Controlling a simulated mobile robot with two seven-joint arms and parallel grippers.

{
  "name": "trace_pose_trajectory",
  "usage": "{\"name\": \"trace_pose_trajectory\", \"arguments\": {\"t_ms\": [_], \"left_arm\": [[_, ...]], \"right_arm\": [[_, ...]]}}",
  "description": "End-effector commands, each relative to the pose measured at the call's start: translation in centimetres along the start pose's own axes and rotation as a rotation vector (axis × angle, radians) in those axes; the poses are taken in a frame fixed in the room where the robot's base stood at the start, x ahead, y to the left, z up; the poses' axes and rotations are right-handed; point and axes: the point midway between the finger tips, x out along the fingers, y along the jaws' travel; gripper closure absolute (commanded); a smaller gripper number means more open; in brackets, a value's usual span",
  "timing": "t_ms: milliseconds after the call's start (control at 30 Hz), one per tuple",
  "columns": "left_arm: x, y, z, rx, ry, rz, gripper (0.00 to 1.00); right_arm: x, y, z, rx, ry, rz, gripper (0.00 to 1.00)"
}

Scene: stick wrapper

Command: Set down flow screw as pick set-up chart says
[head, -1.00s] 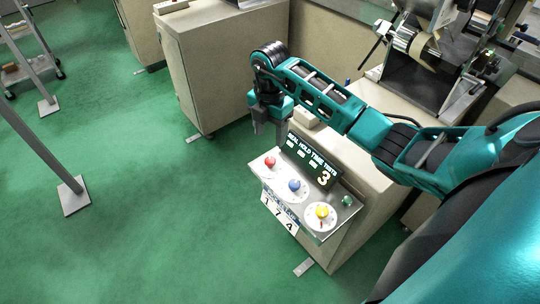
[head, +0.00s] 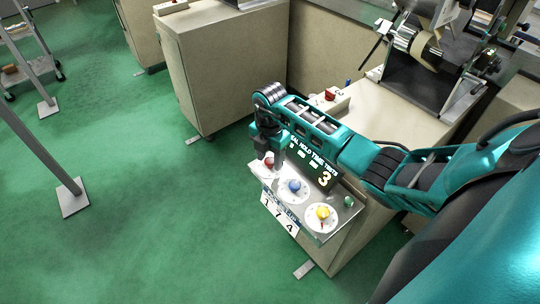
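A sloping control panel (head: 338,222) carries a red knob (head: 268,161), a blue knob (head: 294,186) and a yellow knob (head: 323,212) on white dials. A dark display (head: 316,163) behind them reads a hold time in tenths, with a large 3. A white card (head: 279,218) on the front edge shows 1, 7 and 4. My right gripper (head: 268,155) points down at the red knob and partly hides it. I cannot tell whether its fingers touch the knob or are closed. My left gripper is out of view. I cannot pick out a flow screw.
A small green button (head: 348,201) sits at the panel's right end. A beige cabinet (head: 226,65) stands behind left. A white box with a red button (head: 330,97) lies on the beige machine top, near the dark roll mechanism (head: 435,65). Green floor (head: 140,190) is open at left.

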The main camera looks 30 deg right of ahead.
Motion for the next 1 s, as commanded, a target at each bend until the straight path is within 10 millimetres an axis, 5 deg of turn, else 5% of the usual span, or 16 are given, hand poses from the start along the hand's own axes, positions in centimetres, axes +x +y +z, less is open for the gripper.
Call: {"name": "trace_pose_trajectory", "arguments": {"t_ms": [467,1000], "left_arm": [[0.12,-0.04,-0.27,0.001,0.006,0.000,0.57],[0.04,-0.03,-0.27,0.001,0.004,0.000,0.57]], "right_arm": [[-0.02,-0.02,0.00,0.000,0.000,-0.001,0.96],[-0.09,-0.03,0.14,-0.161,-0.002,-0.001,0.97]]}}
